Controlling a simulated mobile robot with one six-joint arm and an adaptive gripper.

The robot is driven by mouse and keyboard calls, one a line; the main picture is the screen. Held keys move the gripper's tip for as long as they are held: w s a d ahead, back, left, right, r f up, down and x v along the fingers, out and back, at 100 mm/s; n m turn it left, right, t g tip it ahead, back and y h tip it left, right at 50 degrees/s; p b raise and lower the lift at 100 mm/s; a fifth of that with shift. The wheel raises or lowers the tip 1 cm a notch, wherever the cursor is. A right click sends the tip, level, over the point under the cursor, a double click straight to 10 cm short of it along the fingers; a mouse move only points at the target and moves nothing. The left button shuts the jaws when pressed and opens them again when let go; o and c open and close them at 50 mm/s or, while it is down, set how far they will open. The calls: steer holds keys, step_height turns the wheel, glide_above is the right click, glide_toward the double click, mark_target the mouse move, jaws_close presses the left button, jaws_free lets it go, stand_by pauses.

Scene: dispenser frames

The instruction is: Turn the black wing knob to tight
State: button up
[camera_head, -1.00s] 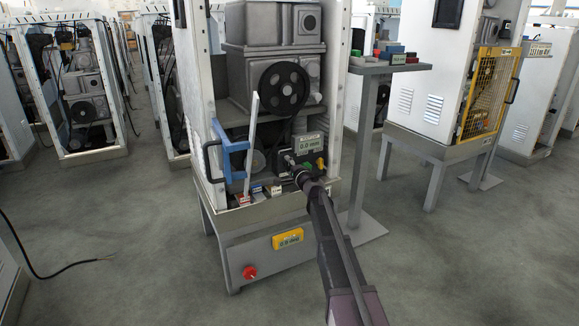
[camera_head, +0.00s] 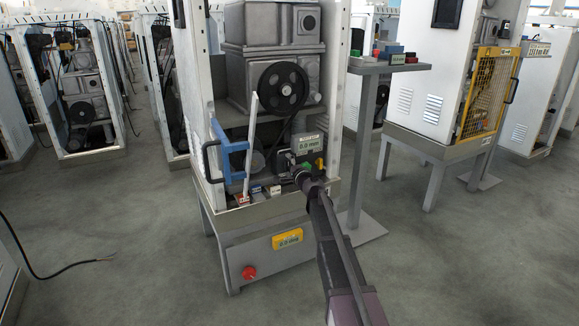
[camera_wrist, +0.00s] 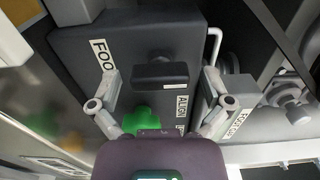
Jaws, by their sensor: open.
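The black wing knob (camera_wrist: 167,72) shows in the wrist view on the dark grey block (camera_wrist: 80,52), its bar lying roughly crosswise. My gripper (camera_wrist: 161,80) is open, with one finger on each side of the knob and a clear gap to both. A green knob (camera_wrist: 143,119) sits just below it, partly hidden by my gripper's body. White labels reading "FOO…" and "ALIGN" are near the knob. In the head view my gripper (camera_head: 299,172) is at the lower part of the open machine frame and hides the black knob.
A blue handle (camera_head: 223,150) and a pale upright bar (camera_head: 251,135) are to the left. A black handwheel (camera_head: 284,88) is above. The frame's right post (camera_head: 336,100) is close to my arm.

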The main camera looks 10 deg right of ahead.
steer(key=shift+s, duration=0.2)
steer(key=v, duration=1.1)
steer(key=shift+s, duration=0.35)
steer(key=shift+d, duration=0.15)
steer(key=s+a+f+n+g+y+p, duration=0.1)
steer(key=s+a+n+g+p, duration=0.35)
steer(key=s, duration=0.25)
steer(key=s+a+n+g+y+p, duration=0.1)
steer(key=s+a+n+g+p, duration=0.4)
steer(key=s, duration=0.3)
steer(key=s+d+n+g+h+p, duration=0.3)
steer(key=s+g+h+p, duration=0.1)
steer(key=s, duration=0.6)
steer(key=s+d+n+g+h+p, duration=0.25)
steer(key=s+g+h+p, duration=0.2)
steer(key=s, duration=0.55)
step_height(320, 180, up, 38)
steer(key=p, duration=3.7)
steer(key=shift+d+f+t+y, duration=0.15)
steer(key=shift+d+t+y, duration=0.1)
steer(key=shift+t+y, duration=0.2)
